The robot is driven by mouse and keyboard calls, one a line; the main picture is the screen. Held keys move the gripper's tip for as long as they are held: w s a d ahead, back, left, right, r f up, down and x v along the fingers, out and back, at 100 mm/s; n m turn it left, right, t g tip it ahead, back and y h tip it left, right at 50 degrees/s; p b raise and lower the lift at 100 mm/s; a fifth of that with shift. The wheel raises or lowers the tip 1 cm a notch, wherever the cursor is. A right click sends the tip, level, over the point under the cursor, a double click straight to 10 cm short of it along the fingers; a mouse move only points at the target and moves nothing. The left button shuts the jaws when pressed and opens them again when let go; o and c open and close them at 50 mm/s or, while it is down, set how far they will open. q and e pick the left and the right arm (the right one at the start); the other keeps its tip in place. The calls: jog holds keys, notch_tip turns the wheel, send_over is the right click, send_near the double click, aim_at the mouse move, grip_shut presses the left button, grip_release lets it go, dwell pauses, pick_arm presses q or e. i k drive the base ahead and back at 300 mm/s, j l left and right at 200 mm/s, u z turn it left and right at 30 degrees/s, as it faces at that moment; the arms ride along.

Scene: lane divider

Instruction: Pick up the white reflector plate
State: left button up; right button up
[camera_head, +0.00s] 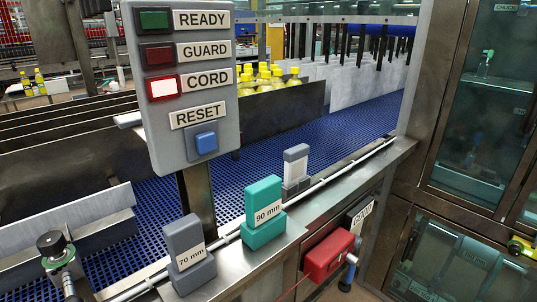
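A small upright plate with a pale, whitish face and grey top (296,163) stands in a grey foot on the far side of the thin pale rail, by the blue conveyor belt. It is the closest match in view to the white reflector plate, but I cannot tell for sure that it is the plate. Neither of my grippers shows in the head view, and nothing is seen touching this piece.
A grey 70 mm block (187,253) and a teal 90 mm block (264,212) stand on the metal ledge. A control box (187,80) with its CORD lamp lit rises at the left. A red cord switch (328,255) hangs below the ledge. A black-knobbed clamp (56,254) sits lower left.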

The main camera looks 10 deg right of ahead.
aim_at(295, 158)
jog(key=i+l+u, duration=0.15)
jog(key=l+u, duration=0.35)
jog(key=l, duration=0.2)
jog(key=l+u, duration=0.45)
jog(key=l, duration=0.3)
jog(key=l+u, duration=0.5)
jog(key=l, duration=0.25)
jog(key=k+l+u, duration=0.2)
jog(key=l+u, duration=0.3)
jog(key=l, duration=0.2)
